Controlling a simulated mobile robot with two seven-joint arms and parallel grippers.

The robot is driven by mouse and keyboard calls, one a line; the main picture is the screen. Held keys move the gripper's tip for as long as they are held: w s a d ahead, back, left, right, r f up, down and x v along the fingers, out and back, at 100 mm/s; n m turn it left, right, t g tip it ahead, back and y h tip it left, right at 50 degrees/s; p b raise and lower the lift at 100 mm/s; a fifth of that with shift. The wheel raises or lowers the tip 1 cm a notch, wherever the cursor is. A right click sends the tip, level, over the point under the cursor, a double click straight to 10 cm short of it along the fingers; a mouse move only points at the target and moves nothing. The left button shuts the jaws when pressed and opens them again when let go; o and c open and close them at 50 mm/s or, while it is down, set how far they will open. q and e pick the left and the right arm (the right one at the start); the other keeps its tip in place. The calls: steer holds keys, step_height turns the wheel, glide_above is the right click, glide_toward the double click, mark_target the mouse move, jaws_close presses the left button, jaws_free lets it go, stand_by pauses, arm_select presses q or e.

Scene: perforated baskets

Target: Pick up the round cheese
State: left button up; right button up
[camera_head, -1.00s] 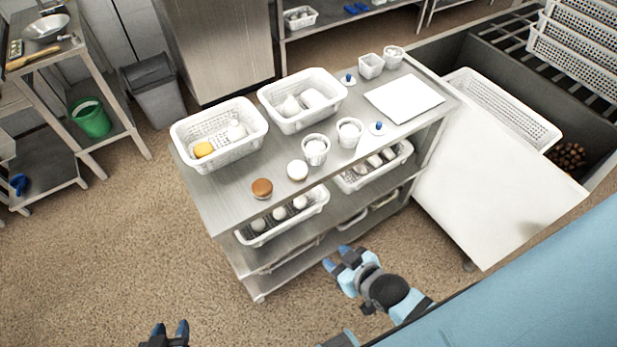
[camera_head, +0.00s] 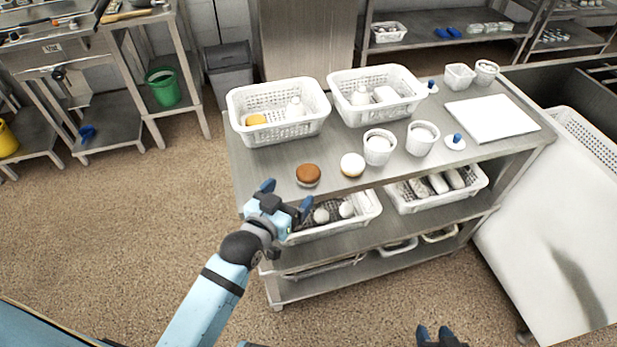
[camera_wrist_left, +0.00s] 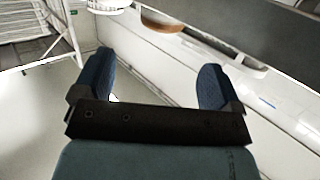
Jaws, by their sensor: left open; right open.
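A round cheese with a brown top (camera_head: 308,174) lies near the front edge of the steel table (camera_head: 268,168). A white round cheese (camera_head: 352,164) lies just right of it. My left gripper (camera_head: 286,196) is open and empty at the table's front edge, just left of and in front of the brown cheese in the head view. In the left wrist view, the brown cheese (camera_wrist_left: 162,20) shows beyond the open fingers (camera_wrist_left: 157,65). My right gripper (camera_head: 437,335) is open at the bottom edge of the head view, away from the table; most of it is cut off.
Two white perforated baskets (camera_head: 278,135) (camera_head: 375,110) stand behind the cheeses. Two white cups (camera_head: 379,150) (camera_head: 422,140), a blue-knobbed lid (camera_head: 455,143) and a white board (camera_head: 492,119) are to the right. Baskets (camera_head: 335,225) sit on the shelf below.

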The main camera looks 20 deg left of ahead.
mark_target(302, 180)
arm_select(q)
steer(key=x, duration=0.4)
steer(key=shift+w+d+f, duration=0.1)
steer(key=shift+w, duration=0.2)
steer(key=x, duration=0.5)
steer(key=shift+w+f, duration=0.1)
steer(key=shift+f, duration=0.25)
steer(key=c, duration=1)
